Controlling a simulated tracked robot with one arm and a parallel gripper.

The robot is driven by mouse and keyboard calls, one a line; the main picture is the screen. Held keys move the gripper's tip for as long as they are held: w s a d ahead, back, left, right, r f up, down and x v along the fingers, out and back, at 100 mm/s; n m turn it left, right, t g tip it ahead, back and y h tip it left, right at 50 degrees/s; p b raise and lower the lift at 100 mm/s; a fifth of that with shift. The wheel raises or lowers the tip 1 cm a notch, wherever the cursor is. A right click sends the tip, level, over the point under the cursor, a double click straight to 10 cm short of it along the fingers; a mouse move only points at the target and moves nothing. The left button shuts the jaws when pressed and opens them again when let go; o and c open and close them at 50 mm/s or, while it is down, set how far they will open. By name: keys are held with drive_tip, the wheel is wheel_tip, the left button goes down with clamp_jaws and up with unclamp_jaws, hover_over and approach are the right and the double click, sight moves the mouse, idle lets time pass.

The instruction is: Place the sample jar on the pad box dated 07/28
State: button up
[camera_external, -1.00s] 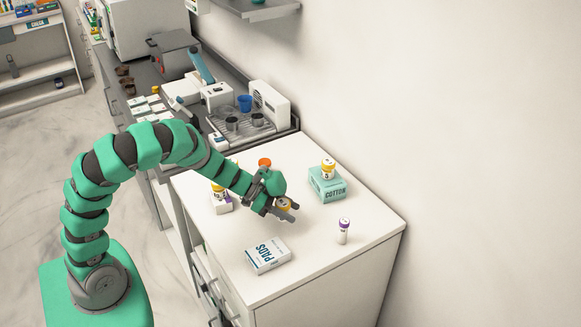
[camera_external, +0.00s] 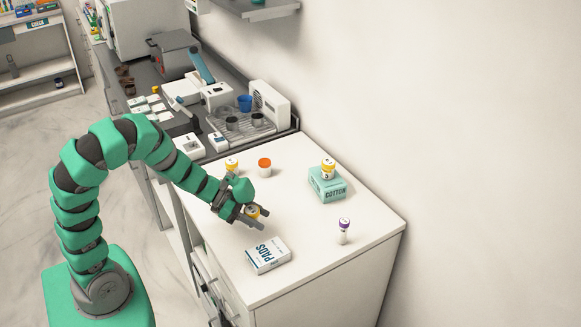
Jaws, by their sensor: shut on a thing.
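My gripper (camera_external: 259,219) is shut on a small jar with a yellow lid (camera_external: 252,211). It holds the jar above the white table, behind and a little left of a white and teal box marked PADS (camera_external: 267,255). The pads box lies flat near the front edge, with nothing on top. The jar is apart from the box. The fingers partly cover the jar, and any date on the box is too small to read.
An orange-lidded jar (camera_external: 265,164) and a yellow-lidded jar (camera_external: 232,164) stand at the back. Another yellow-lidded jar (camera_external: 328,167) sits on the COTTON box (camera_external: 327,187). A purple-capped tube (camera_external: 343,231) stands at right. The table's middle (camera_external: 293,215) is clear.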

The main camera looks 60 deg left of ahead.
drive_tip(key=shift+s+b, duration=0.3)
drive_tip(key=shift+r, duration=0.1)
